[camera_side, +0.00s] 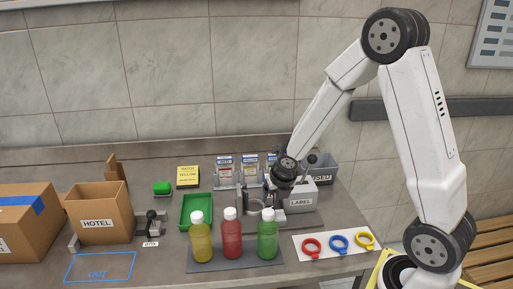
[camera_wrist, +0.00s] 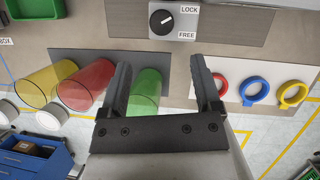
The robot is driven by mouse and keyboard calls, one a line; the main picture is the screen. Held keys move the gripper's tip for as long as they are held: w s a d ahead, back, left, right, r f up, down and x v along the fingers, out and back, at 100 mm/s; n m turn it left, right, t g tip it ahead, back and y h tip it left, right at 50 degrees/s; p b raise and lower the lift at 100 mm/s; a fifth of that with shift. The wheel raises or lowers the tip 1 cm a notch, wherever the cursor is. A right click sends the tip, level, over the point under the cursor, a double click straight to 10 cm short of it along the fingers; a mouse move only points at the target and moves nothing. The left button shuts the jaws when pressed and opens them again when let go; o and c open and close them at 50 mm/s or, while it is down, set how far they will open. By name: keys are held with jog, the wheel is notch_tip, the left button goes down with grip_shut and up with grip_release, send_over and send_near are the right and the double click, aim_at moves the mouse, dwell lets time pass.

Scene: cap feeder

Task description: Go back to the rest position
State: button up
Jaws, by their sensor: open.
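My gripper (camera_wrist: 161,75) shows in the wrist view with its two dark fingers apart and nothing between them. In the side view my gripper (camera_side: 262,192) is low at the grey feeder station, behind the bottles, and its fingertips are hard to make out. A yellow bottle (camera_side: 201,240), a red bottle (camera_side: 232,238) and a green bottle (camera_side: 268,238) stand upright with pale caps on a dark mat (camera_side: 222,266). In the wrist view the left finger overlaps the green bottle (camera_wrist: 147,90); I cannot tell if they touch.
A grey LABEL box (camera_side: 300,198) is close beside my gripper. A LOCK/FREE knob (camera_wrist: 166,20) shows ahead. Red (camera_side: 311,247), blue (camera_side: 338,243) and yellow (camera_side: 364,238) rings lie on a white sheet at right. A green tray (camera_side: 184,222) and HOTEL carton (camera_side: 100,225) are at left.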

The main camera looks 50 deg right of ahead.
jog(key=s+a+r+m, duration=0.1)
jog(key=m, duration=0.4)
jog(key=s+a+m, duration=0.1)
jog(key=a+m, duration=0.1)
jog(key=m, duration=0.2)
jog(key=s+a+r+m, duration=0.1)
jog(key=s+a+m, duration=0.1)
jog(key=m, duration=0.3)
jog(key=shift+s+a+r+m+g+y, duration=0.1)
jog(key=shift+r+m+g+y, duration=0.2)
jog(key=shift+r+y, duration=0.1)
jog(key=m, duration=0.1)
jog(key=s+a+m, duration=0.1)
jog(key=m, duration=0.1)
jog(key=s+a+m, duration=0.1)
jog(key=m, duration=0.1)
jog(key=shift+a+r, duration=0.1)
jog(key=shift+r, duration=0.15)
jog(key=s+a+m+y, duration=0.1)
jog(key=s+a+m, duration=0.3)
jog(key=m, duration=0.5)
jog(key=shift+s+r+g, duration=0.25)
jog(key=shift+s+g, duration=0.05)
